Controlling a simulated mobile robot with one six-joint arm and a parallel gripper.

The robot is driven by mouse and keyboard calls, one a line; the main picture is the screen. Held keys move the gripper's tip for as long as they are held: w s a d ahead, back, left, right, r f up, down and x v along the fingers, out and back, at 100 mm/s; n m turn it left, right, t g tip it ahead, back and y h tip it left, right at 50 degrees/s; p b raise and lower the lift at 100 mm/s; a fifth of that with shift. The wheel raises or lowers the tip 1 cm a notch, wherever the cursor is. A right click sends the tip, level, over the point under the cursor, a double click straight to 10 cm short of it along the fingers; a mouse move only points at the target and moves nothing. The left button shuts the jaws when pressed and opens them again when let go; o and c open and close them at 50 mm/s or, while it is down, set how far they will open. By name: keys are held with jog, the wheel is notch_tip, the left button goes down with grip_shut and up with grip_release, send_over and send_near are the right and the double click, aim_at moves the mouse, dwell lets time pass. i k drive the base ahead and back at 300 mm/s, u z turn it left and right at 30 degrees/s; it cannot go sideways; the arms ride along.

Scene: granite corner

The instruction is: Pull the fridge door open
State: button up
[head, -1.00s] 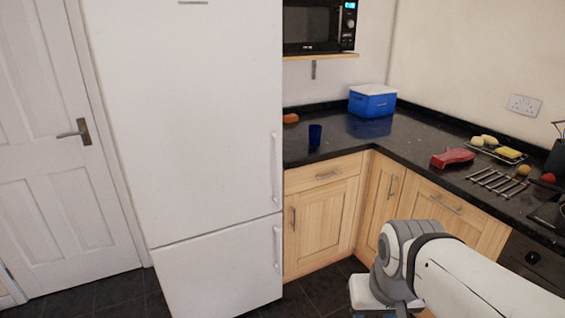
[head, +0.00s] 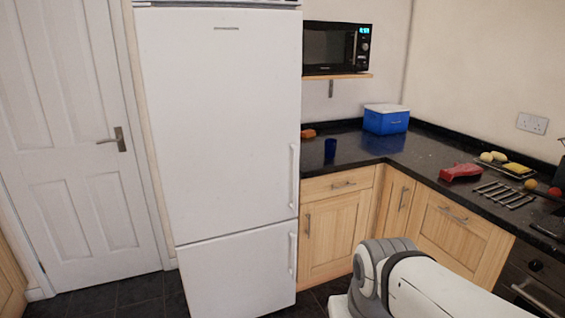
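The fridge (head: 225,130) is tall and white, with a large upper door and a smaller lower door (head: 235,275). Both doors look shut. A long upright handle (head: 293,176) is on the right edge of the upper door, and a shorter handle (head: 292,254) is on the right edge of the lower one. My arm shows at the bottom right, in front of the cabinets and right of the fridge, apart from both handles. My gripper is not visible; it lies out of the picture or hidden.
Wooden cabinets (head: 335,235) with a dark worktop (head: 375,150) adjoin the fridge on the right. A white room door (head: 75,150) is at left. Dark floor (head: 130,296) is clear.

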aim_at(221, 87)
jog(key=z, duration=0.05)
jog(key=i, duration=1)
jog(key=u, duration=0.05)
